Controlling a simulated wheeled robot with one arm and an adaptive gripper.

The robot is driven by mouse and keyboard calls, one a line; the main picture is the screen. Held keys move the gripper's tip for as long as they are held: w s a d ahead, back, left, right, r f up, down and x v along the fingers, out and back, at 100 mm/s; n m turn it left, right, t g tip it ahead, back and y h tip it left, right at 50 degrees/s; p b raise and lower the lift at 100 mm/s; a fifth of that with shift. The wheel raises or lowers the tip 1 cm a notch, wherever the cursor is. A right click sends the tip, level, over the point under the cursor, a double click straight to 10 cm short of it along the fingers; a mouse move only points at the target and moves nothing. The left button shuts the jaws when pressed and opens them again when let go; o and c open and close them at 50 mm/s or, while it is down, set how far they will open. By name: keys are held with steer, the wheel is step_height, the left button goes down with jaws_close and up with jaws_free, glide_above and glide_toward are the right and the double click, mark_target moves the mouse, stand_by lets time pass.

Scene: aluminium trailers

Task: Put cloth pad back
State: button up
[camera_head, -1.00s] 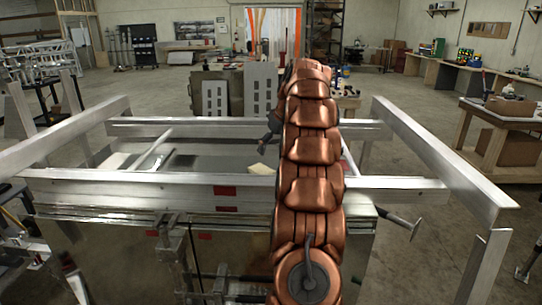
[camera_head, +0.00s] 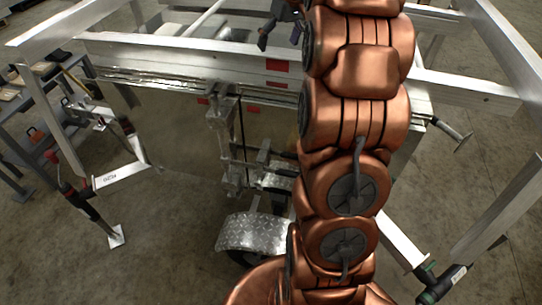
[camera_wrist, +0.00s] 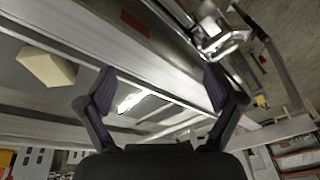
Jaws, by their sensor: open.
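My gripper (camera_wrist: 160,88) is open and empty in the wrist view, its two dark fingers wide apart over the trailer's aluminium rails. A pale cream, block-shaped pad (camera_wrist: 46,66) lies left of the left finger, apart from it. It may be the cloth pad; its material is not clear. In the head view, part of my gripper (camera_head: 272,28) shows at the top beside my copper arm, above the trailer's near rail (camera_head: 190,52). The arm and the frame edge hide the rest, and the cream pad is not seen there.
The aluminium trailer frame spans the view, with a long side rail (camera_head: 500,50) at right. A fender of tread plate (camera_head: 250,232) stands out in front. At left is a workbench (camera_head: 35,100) with flat items on it. Concrete floor is open at lower left.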

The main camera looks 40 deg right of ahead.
steer(key=s+a+f+g, duration=0.1)
steer(key=s+a+f, duration=0.1)
steer(key=s+a, duration=0.6)
steer(key=s+a+f+g, duration=0.15)
steer(key=s+a, duration=0.25)
steer(key=a, duration=0.7)
steer(key=s+a+f, duration=0.2)
steer(key=s+f, duration=0.1)
steer(key=s, duration=0.4)
steer(key=s+a+f+g, duration=0.1)
steer(key=s+a+f, duration=0.2)
steer(key=s, duration=0.4)
steer(key=s+a+f+n+g+h, duration=0.1)
steer(key=s+a+f, duration=0.2)
steer(key=s, duration=0.4)
steer(key=shift+a+f, duration=0.25)
steer(key=shift+f, duration=0.15)
